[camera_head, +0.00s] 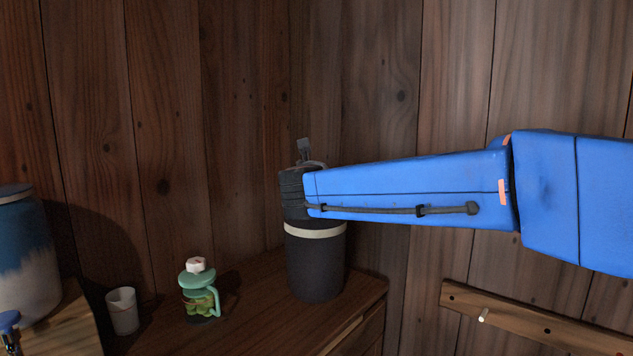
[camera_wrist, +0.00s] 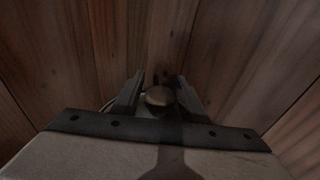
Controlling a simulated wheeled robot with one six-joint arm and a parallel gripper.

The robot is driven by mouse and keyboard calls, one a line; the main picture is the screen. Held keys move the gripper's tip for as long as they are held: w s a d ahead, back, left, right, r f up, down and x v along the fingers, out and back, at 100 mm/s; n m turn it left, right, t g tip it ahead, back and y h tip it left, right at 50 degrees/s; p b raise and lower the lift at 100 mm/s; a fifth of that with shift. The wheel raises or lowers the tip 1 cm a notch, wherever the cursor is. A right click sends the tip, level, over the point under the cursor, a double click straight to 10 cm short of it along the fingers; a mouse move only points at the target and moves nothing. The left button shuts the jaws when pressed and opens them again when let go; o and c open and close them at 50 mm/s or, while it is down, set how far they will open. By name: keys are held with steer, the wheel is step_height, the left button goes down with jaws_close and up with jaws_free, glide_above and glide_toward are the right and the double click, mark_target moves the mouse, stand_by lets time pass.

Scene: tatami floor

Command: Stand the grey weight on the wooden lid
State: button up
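My gripper (camera_wrist: 160,92) reaches in from the right in the head view, above the dark jar (camera_head: 315,270) on the wooden cabinet. In the wrist view its two fingers stand close on either side of a rounded grey-brown knob (camera_wrist: 159,97), which appears to be the grey weight. The fingers look closed on it; the rest of it is hidden. A pale band (camera_head: 316,229) rings the jar's top. It may be the edge of the wooden lid, but my arm hides the top, so I cannot tell.
On the cabinet (camera_head: 250,325), a green lidded jug (camera_head: 203,290) and a white cup (camera_head: 122,311) stand left of the dark jar. A large blue-and-white vessel (camera_head: 25,265) is at far left. Plank walls rise close behind. A peg rail (camera_head: 540,325) is at lower right.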

stand_by(0.3)
steer(key=shift+r, duration=0.3)
steer(key=s+r, duration=0.1)
steer(key=s, duration=1.1)
steer(key=shift+a+r, duration=0.15)
steer(key=shift+r, duration=0.25)
steer(key=s+d+f+m+g+h, duration=0.1)
steer(key=s+d+f+m+g, duration=0.1)
steer(key=d+f+m, duration=0.5)
steer(key=s+d+f+m+g+h, duration=0.1)
steer(key=s+d+f+m+g, duration=0.15)
steer(key=d, duration=0.75)
steer(key=s+d+f+m+g+h, duration=0.1)
steer(key=s+d+f+m+g, duration=0.15)
steer(key=d+f+m, duration=0.5)
steer(key=s+d+f+m+g+y, duration=0.1)
steer(key=s+d+f+m, duration=0.3)
steer(key=s+f+m, duration=0.4)
steer(key=s+d+f+m+g+y, duration=0.2)
steer(key=s+f+m, duration=0.6)
steer(key=s, duration=0.6)
steer(key=d+m+g, duration=0.1)
steer(key=d+m, duration=0.1)
steer(key=shift+d+f+m+y, duration=0.2)
steer(key=shift+d+m+y, duration=0.1)
steer(key=shift+d, duration=0.1)
